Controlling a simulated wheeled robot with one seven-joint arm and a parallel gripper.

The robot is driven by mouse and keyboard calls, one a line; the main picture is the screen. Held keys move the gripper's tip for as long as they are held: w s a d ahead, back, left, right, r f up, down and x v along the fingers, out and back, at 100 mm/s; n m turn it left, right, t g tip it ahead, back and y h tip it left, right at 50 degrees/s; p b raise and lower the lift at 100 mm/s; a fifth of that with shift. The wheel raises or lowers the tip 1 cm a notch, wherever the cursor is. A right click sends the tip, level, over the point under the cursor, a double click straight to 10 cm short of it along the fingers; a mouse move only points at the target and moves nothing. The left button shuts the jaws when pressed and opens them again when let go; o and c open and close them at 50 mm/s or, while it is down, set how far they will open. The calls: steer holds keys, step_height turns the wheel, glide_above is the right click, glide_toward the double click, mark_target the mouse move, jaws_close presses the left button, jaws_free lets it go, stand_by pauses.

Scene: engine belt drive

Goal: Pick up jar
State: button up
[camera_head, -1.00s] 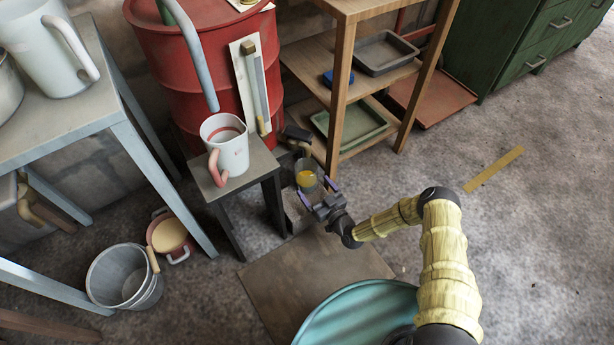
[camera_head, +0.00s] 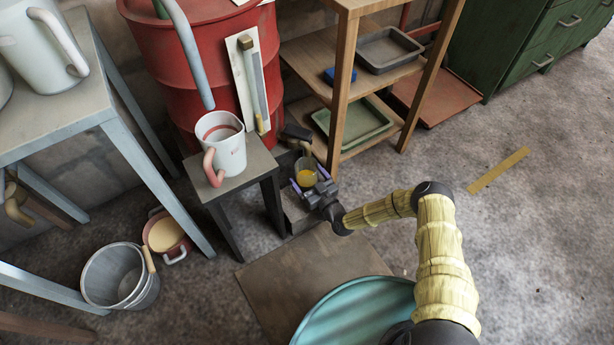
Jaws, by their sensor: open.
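A small glass jar with yellow-orange contents (camera_head: 306,177) stands low on a dark step, right of the small stool and in front of the wooden shelf. My gripper (camera_head: 312,186) is open, with its two purple-tipped fingers pointing at the jar from the front right. One finger shows to the left of the jar and one to its right, near its lower part. Whether the fingers touch the jar cannot be told. The jar's base is partly hidden by my gripper.
A stool (camera_head: 260,162) with a white mug (camera_head: 222,145) stands close left of the jar. A red drum (camera_head: 190,90) and a wooden shelf (camera_head: 343,90) stand behind. A metal bucket (camera_head: 120,277) is at lower left. The floor at right is mostly clear.

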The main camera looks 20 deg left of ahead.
steer(key=shift+s, duration=0.25)
steer(key=shift+w+d, duration=0.15)
steer(key=shift+d, duration=0.2)
steer(key=shift+c, duration=0.2)
steer(key=c, duration=0.8)
steer(key=shift+a+r, duration=0.1)
steer(key=c, duration=0.4)
steer(key=shift+c, duration=0.2)
steer(key=shift+a+r, duration=0.1)
steer(key=shift+r, duration=0.1)
